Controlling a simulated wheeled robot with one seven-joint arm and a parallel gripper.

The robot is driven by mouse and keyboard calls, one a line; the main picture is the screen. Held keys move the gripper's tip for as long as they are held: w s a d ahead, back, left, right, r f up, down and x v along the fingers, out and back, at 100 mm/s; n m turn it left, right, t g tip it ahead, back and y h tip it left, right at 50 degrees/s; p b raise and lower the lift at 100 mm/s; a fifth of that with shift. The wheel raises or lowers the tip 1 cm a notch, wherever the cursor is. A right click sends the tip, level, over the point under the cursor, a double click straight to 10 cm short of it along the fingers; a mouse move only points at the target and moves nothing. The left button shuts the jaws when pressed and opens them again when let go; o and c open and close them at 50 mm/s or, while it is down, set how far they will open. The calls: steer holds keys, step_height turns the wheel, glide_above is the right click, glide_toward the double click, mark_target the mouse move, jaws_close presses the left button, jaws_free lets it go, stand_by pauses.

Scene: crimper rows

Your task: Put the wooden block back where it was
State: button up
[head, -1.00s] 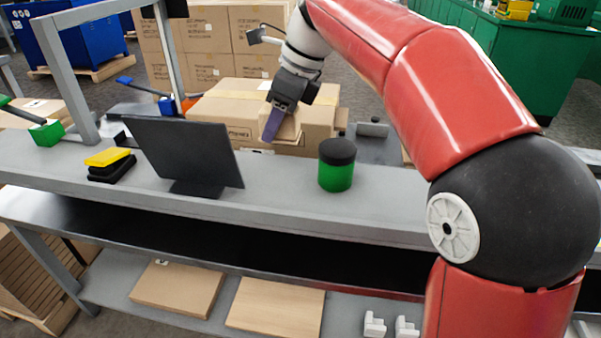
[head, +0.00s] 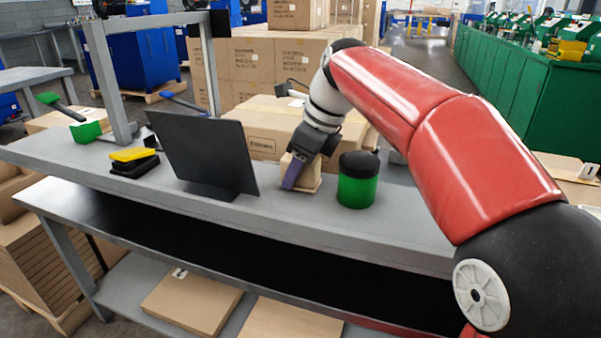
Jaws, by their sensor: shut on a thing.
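The wooden block (head: 313,182) is light tan and sits between the fingers of my gripper (head: 294,178), in the middle of the head view. My gripper points down and is shut on the block; a purple finger covers part of its front. The block is at the grey bench top (head: 240,208), between the dark monitor and the green jar. I cannot tell whether its underside touches the bench.
A green jar with a black lid (head: 357,182) stands close to the right of the block. A dark monitor (head: 212,150) stands to the left, with a yellow and black stapler-like item (head: 134,160) beyond it. Cardboard boxes (head: 262,125) are behind the bench.

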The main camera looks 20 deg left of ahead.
steer(key=shift+f, duration=0.1)
steer(key=o, duration=0.9)
steer(key=p+v, duration=0.3)
steer(key=v, duration=0.9)
steer(key=shift+p, duration=0.35)
